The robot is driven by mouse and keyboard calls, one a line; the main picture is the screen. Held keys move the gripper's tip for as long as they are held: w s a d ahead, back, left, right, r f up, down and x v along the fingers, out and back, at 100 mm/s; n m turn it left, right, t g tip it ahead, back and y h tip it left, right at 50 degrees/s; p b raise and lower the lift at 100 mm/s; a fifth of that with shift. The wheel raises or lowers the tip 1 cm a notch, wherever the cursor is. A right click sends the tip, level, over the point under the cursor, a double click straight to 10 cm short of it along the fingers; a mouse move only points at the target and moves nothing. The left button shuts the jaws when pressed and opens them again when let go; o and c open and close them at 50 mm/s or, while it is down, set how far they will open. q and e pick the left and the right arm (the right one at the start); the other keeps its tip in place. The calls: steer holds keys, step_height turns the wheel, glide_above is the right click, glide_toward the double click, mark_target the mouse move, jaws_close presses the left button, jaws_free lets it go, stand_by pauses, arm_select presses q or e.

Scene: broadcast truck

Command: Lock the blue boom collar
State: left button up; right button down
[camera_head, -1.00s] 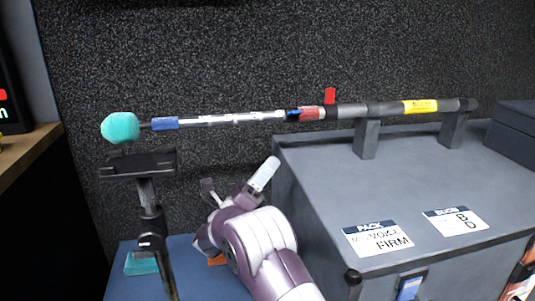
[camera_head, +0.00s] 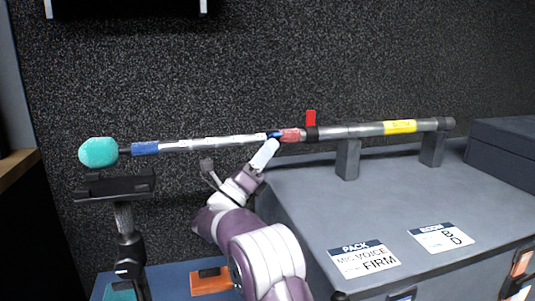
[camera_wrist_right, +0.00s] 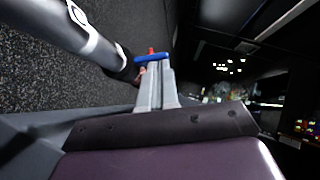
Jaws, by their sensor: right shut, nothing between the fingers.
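The boom pole (camera_head: 350,132) lies level, with a teal foam-covered microphone (camera_head: 98,152) at its left end. The blue collar (camera_head: 274,135) sits where the thin white section meets a red collar (camera_head: 290,135). My right gripper (camera_head: 272,146) is shut and empty, its fingertips just below and at the blue collar. Whether they touch it I cannot tell. In the right wrist view a blue bar (camera_wrist_right: 152,57) with a red bit above it crosses just beyond the shut fingertips (camera_wrist_right: 153,66). The collar's far side is hidden. My left gripper is not in view.
A red lever (camera_head: 311,118) stands up from the pole. Grey supports (camera_head: 348,160) hold the pole on a grey case (camera_head: 320,220) with label cards. A black stand (camera_head: 115,185) is under the microphone. An orange item (camera_head: 210,281) lies on the blue surface below.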

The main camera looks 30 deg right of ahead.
steer(key=shift+r+n+t+y, duration=0.2)
steer(key=shift+n+t+y, duration=0.05)
steer(key=shift+n+t, duration=0.35)
steer(key=shift+r+n+t+y, duration=0.25)
steer(key=shift+n+t, duration=0.25)
steer(key=shift+n, duration=0.2)
step_height(320, 180, up, 10)
steer(key=w+f+n+t+y+p, duration=0.1)
steer(key=n+t+y+p, duration=0.3)
steer(key=n+y+p, duration=0.7)
steer(key=s+d+r+h+p, duration=0.2)
steer(key=s+d+r+p, duration=0.3)
steer(key=s, duration=0.4)
steer(key=shift+s+d+r+n+h, duration=0.35)
steer(key=shift+d+r+n+h, duration=0.1)
steer(key=shift+r, duration=0.3)
